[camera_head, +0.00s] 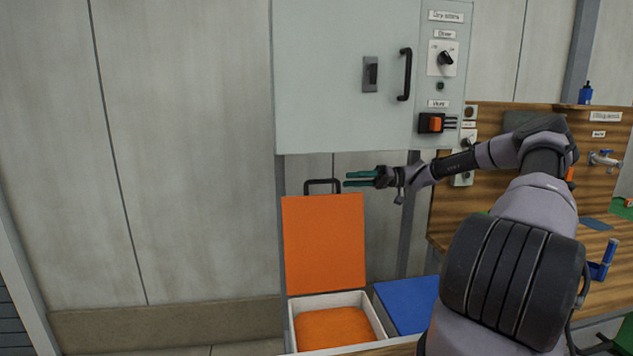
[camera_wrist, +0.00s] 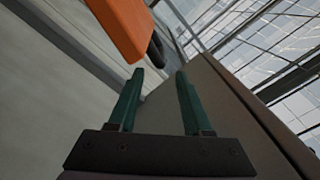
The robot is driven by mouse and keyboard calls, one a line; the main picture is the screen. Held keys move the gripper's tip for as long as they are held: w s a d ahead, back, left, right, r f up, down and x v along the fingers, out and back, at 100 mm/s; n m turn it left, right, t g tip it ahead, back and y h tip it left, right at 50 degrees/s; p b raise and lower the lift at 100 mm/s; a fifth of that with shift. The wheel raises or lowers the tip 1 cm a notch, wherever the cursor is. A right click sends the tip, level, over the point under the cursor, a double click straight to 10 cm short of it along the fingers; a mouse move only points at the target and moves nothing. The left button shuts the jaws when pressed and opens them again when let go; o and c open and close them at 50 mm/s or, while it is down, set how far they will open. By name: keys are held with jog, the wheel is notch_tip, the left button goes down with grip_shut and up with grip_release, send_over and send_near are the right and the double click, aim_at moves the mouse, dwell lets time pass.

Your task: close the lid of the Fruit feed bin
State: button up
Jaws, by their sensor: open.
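An orange lid (camera_head: 324,243) stands upright, open, at the back of a white bin (camera_head: 378,325) with orange contents (camera_head: 336,329) in the head view. I cannot read a name on this bin. A black handle (camera_head: 322,183) sticks up from the lid's top edge. My gripper (camera_head: 345,179) is open and empty, just right of the handle and a little above the lid's top edge. In the wrist view, the orange lid (camera_wrist: 122,25) and the dark handle (camera_wrist: 156,50) lie ahead of the open green fingers (camera_wrist: 160,75), with nothing between them.
A grey cabinet (camera_head: 335,75) with a door handle, switches and labels hangs right above the lid and my gripper. A blue lid (camera_head: 408,303) lies flat to the right of the bin. A wooden workbench (camera_head: 480,195) stands at the right. The wall at the left is clear.

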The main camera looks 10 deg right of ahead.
aim_at(323, 181)
jog(key=a, duration=1)
jog(key=shift+d, duration=0.1)
grip_shut()
dwell(1.1)
